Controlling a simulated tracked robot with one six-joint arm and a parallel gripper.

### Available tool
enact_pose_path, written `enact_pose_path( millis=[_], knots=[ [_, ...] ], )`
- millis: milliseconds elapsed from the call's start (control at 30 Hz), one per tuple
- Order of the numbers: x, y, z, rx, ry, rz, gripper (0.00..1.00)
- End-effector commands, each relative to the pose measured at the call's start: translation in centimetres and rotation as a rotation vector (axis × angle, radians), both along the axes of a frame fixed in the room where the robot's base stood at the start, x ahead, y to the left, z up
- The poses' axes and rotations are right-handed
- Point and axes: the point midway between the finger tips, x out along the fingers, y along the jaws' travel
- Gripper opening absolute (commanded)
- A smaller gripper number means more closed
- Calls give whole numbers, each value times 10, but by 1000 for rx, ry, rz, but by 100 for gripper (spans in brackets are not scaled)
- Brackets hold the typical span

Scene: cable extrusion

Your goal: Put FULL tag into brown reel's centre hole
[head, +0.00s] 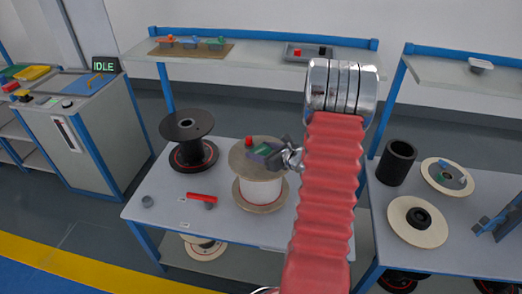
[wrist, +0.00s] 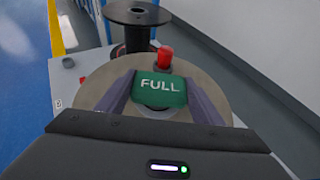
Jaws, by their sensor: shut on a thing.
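The green FULL tag (wrist: 161,86) is between my gripper's two fingers (wrist: 160,95) in the wrist view, its white letters facing the camera. It also shows as a small green patch in the head view (head: 262,150). My gripper (head: 272,155) is shut on the tag, over the top of the brown reel (head: 240,160). The reel stands upright with pale white winding (head: 262,188) between its flanges. Its top flange fills much of the wrist view (wrist: 100,88). The centre hole is hidden beneath the tag and fingers, so I cannot tell whether the tag's stem is in it.
A red-topped piece (head: 249,142) stands on the brown reel, just behind the tag in the wrist view (wrist: 165,56). A black reel (head: 187,130) stands to the left. A red bar (head: 202,197) and a grey ring (head: 147,202) lie on the table (head: 150,222).

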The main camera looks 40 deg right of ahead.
Motion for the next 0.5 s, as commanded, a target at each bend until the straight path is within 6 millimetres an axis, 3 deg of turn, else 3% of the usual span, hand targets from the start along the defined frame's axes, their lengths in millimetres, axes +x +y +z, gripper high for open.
enact_pose_path(
  millis=[500],
  knots=[
    [-1, 1, -10, 0, 4, 1, 39]
  ],
)
